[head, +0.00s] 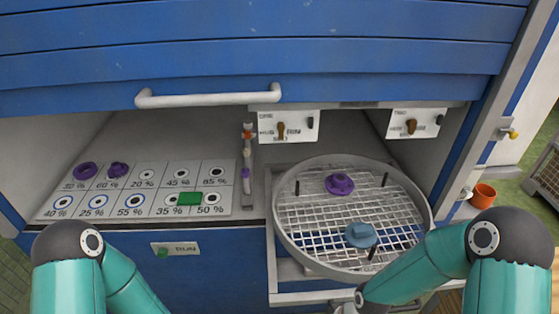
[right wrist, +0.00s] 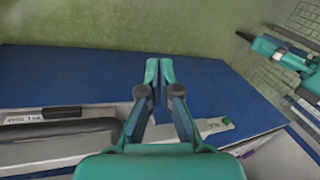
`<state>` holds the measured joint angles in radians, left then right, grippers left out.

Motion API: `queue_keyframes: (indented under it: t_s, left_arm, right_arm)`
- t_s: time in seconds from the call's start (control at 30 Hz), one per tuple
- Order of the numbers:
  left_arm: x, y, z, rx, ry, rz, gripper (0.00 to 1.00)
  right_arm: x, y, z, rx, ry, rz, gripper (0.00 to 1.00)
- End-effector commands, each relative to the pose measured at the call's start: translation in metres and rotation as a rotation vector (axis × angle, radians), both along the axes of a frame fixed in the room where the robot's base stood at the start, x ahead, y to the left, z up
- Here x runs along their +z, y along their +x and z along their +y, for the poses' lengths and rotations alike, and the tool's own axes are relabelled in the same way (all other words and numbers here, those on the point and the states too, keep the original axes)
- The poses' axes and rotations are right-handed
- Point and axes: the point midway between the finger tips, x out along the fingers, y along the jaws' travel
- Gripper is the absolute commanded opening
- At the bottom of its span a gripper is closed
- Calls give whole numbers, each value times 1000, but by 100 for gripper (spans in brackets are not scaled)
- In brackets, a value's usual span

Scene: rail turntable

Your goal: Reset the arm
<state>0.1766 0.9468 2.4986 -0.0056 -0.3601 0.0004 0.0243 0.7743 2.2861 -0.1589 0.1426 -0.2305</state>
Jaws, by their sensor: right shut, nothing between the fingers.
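My right gripper (right wrist: 160,85) shows in the right wrist view with its two fingers together and nothing between them. It is over a blue surface (right wrist: 90,70) with a grey edge and a dark handle (right wrist: 62,112). In the head view my right arm (head: 420,270) bends in at the bottom right, in front of the round mesh turntable (head: 279,235); its fingers cannot be made out there. My left arm (head: 75,265) is at the bottom left, and its gripper is outside the head view. A teal arm part (right wrist: 275,50) shows at the right of the wrist view.
A purple knobbed piece (head: 340,184) and a blue one (head: 360,235) sit on the turntable. A raised blue shutter (head: 380,55) hangs above. An orange pot (head: 483,195) stands right.

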Motion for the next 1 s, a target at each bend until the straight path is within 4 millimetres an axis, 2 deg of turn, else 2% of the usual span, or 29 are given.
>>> queue_keyframes:
  t_s: [0.03, 0.1, 0.33, 0.4, 0.73, 0.83, 1.0]
  left_arm:
    - [0, 0, 0, 0, 0, 0, 40]
    - [0, 0, 0, 0, 0, 0, 40]
    - [0, 0, 0, 0, 0, 0, 40]
    - [-26, 0, 0, 0, 0, -1, 40]
    - [-91, 0, 0, 0, 0, 0, 40]
    - [-100, 0, 0, 0, 0, 0, 40]
    - [-101, 0, 0, 0, 0, 0, 40]
  right_arm:
    - [-14, -13, -1, -96, 12, 25, 0]
    - [-28, -25, -3, -220, 19, 42, 0]
    - [-59, -62, -14, -560, 8, 87, 0]
    - [-83, -57, -13, -553, 10, 74, 0]
    - [-148, -56, -13, -546, 11, 71, 0]
    - [-157, -55, -13, -545, 11, 70, 0]
    - [-157, -55, -13, -545, 11, 70, 0]
